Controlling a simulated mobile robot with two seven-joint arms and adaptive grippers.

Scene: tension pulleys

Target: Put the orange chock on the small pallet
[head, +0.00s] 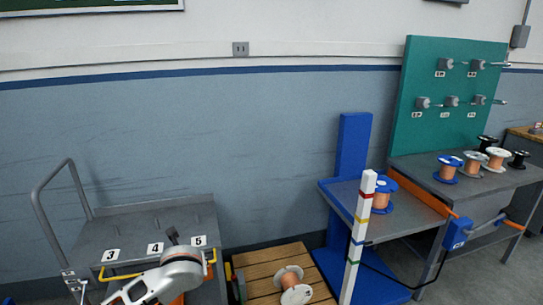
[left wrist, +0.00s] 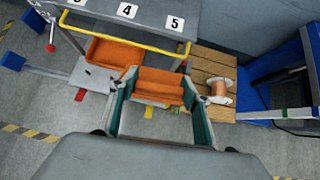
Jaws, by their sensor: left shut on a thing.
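The orange chock (left wrist: 158,92) sits between the two fingers of my left gripper (left wrist: 160,84) in the left wrist view, and the gripper is shut on it. In the head view my left arm is at the bottom left in front of the trolley, and its fingertips are hard to make out. The small pallet (head: 255,268) has wooden slats and stands on the floor right of the trolley. In the left wrist view the pallet (left wrist: 204,62) is just beyond and right of the chock. A copper spool (head: 291,284) lies on the pallet's right part. My right gripper is not in view.
The grey trolley (head: 130,222) with numbers 3, 4, 5 and a yellow rail stands left of the pallet. Another orange piece (left wrist: 112,52) is below that rail. A blue stand (head: 352,150) and a striped white post (head: 358,240) are right of the pallet.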

